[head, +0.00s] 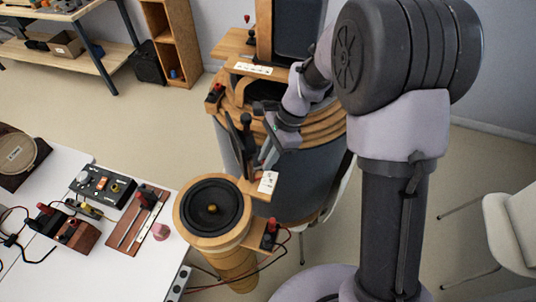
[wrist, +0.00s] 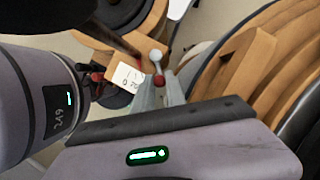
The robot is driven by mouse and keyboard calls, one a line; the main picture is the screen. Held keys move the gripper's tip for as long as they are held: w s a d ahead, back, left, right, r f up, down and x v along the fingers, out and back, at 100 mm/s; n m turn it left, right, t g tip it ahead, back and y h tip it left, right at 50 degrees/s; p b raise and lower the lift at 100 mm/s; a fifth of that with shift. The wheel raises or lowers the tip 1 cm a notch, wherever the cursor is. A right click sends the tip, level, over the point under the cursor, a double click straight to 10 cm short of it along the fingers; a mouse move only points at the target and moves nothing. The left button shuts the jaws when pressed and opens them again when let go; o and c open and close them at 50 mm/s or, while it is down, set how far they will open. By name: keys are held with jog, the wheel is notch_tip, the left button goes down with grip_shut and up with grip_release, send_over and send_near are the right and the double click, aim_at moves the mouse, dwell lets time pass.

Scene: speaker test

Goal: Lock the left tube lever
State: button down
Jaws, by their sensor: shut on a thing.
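The speaker tube (head: 230,262) stands upright at the table's right edge, with a black round speaker (head: 212,205) on its wooden top. A wooden arm with a white label (head: 268,182) lies beside it; the label also shows in the wrist view (wrist: 128,78). My gripper (head: 264,160) is just above this arm, beside the larger drum. In the wrist view my grey fingertips (wrist: 158,82) are closed around a small red part, apparently the lever. A pale ball end shows just beyond them. Most of the lever is hidden by my fingers, so its angle cannot be told.
The large wooden-ringed drum (head: 305,180) stands close behind my gripper, with another white label (head: 252,68) on top. Red and black terminals (head: 270,232) with cables sit by the tube. The white table (head: 110,265) holds several devices. A white chair (head: 515,220) stands right.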

aim_at(259, 151)
jog(key=n+p, duration=0.2)
jog(key=w+a+n+g+h+p, duration=0.1)
jog(key=n+p, duration=0.1)
jog(key=n, duration=0.1)
jog(key=w+a+n+g+h+p, duration=0.1)
jog(key=n+p, duration=0.1)
jog(key=shift+w+r+n+p, duration=0.15)
jog(key=shift+w+n+p, duration=0.05)
jog(key=shift+n+p, duration=0.2)
jog(key=shift+w+a+n+g+h+p, duration=0.2)
jog(key=shift+a+n+g+h+p, duration=0.15)
jog(key=shift+n+p, duration=0.45)
jog(key=shift+a+n, duration=0.1)
jog(key=shift+n, duration=0.3)
jog(key=c, duration=1.4)
grip_release()
jog(key=shift+o, duration=0.2)
jog(key=p+v, duration=0.2)
jog(key=v, duration=0.9)
jog(key=shift+w+r, duration=0.15)
jog(key=shift+r, duration=0.25)
